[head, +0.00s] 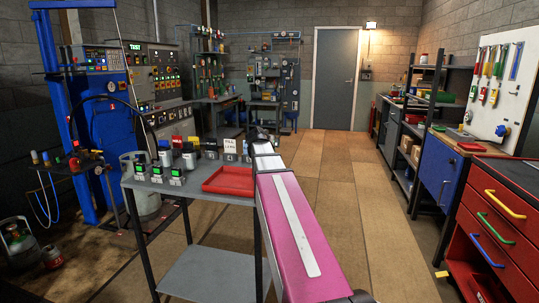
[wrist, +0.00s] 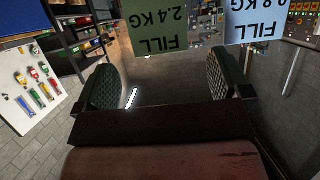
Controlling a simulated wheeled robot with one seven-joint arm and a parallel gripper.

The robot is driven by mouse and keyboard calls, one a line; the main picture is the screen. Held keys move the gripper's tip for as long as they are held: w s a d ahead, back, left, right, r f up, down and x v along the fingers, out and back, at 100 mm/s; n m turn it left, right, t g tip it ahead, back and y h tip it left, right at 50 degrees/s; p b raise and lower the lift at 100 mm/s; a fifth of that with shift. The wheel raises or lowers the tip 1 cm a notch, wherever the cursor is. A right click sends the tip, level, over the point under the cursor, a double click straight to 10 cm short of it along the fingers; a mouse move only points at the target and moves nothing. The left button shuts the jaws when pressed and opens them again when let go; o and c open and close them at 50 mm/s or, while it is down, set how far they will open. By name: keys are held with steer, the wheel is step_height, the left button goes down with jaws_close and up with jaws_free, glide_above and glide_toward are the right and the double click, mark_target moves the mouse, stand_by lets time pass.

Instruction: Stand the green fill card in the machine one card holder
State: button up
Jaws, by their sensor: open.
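In the wrist view a dull green card (wrist: 158,28) reading FILL 2.4 KG hangs upside down in the picture at the top. It lies beyond and between my open fingers, apart from both pads. My gripper (wrist: 163,82) is empty, with a dark textured pad on each side. In the head view my gripper (head: 262,135) is small and dark at the far end of my arm, over the back right of the grey table. I cannot pick out the green card there. I cannot tell which holder belongs to machine one.
A pale blue card (wrist: 253,22) reading FILL 0.8 KG is right of the green one. The grey table (head: 215,193) bears a red tray (head: 232,181), small units with green screens (head: 157,175), bottles and a pale card (head: 230,146). Open floor (head: 370,190) lies right of my arm.

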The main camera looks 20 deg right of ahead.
steer(key=x, duration=0.7)
steer(key=shift+s+f, duration=0.1)
steer(key=shift+f, duration=0.1)
steer(key=c, duration=1.1)
steer(key=shift+o, duration=0.2)
